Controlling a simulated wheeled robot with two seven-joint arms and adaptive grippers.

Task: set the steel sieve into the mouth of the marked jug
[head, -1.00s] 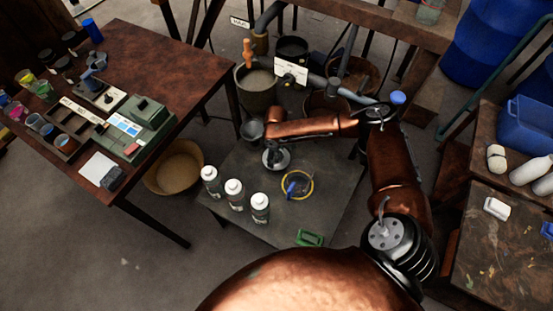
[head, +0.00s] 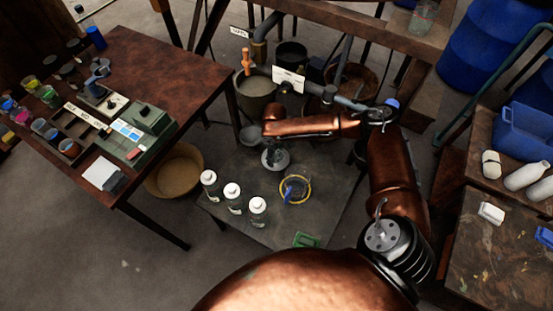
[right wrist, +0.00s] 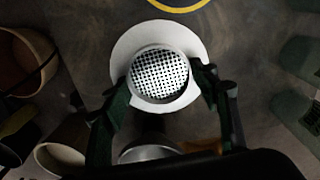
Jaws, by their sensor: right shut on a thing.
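My right gripper (right wrist: 160,88) is shut on the steel sieve (right wrist: 160,74), a round cup with a perforated bottom, with a dark green finger on each side. A pale round disc shows around and below the sieve; I cannot tell whether it is part of it. In the head view my right gripper (head: 275,160) is over the low dark table, left of a yellow ring with a blue part, which looks like the marked jug (head: 296,189). Part of the yellow ring shows at the top of the right wrist view (right wrist: 182,8). The sieve is apart from it. My left gripper is out of view.
Several white-capped bottles (head: 232,197) stand at the table's front left, and a green item (head: 306,240) lies at its front edge. Pots and a grey vat (head: 256,90) stand behind. A cluttered brown table (head: 150,60) is at left, a workbench (head: 500,250) at right.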

